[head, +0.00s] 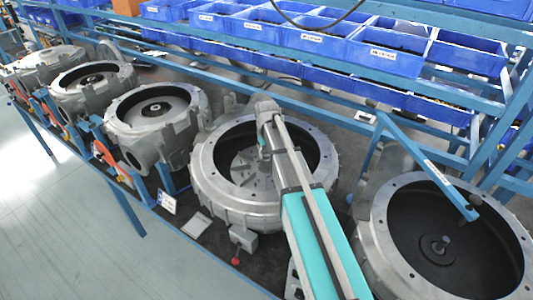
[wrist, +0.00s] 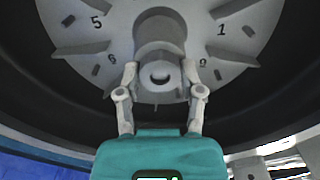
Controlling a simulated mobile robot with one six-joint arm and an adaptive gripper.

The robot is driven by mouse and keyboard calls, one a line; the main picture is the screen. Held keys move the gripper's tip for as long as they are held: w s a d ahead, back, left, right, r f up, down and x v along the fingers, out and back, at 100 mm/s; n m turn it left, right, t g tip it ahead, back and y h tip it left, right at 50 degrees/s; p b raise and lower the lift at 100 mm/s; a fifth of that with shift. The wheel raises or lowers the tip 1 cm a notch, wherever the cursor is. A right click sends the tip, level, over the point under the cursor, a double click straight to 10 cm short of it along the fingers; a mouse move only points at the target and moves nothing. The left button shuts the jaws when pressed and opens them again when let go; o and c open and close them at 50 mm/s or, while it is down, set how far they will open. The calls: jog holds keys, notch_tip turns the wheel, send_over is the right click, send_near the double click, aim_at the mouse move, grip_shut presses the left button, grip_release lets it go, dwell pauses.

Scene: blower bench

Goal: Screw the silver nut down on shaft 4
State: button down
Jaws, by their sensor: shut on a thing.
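In the wrist view my gripper (wrist: 160,72) has its two fingers on either side of a small light-grey round piece (wrist: 160,84), which I take for the silver nut. The fingers close on it at the hub of a grey finned wheel (wrist: 98,30) with raised numbers. A thick grey cylinder (wrist: 160,33) stands just beyond it. Whether the nut is seated or on the thread cannot be seen. In the head view my arm reaches over the round grey housing (head: 210,190) that holds this wheel, and hides the nut and fingertips.
Three more housings stand to the left (head: 125,130), (head: 68,92), (head: 38,65). Blue bins (head: 385,60) line the rack behind; a blue strut (head: 430,165) slants nearby.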

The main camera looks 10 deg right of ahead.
jog(key=m, duration=1.8)
jog(key=shift+s, duration=0.1)
jog(key=m, duration=0.6)
jog(key=shift+m, duration=0.3)
jog(key=c, duration=0.5)
grip_release()
jog(key=shift+f, duration=0.1)
jog(key=shift+c, duration=0.2)
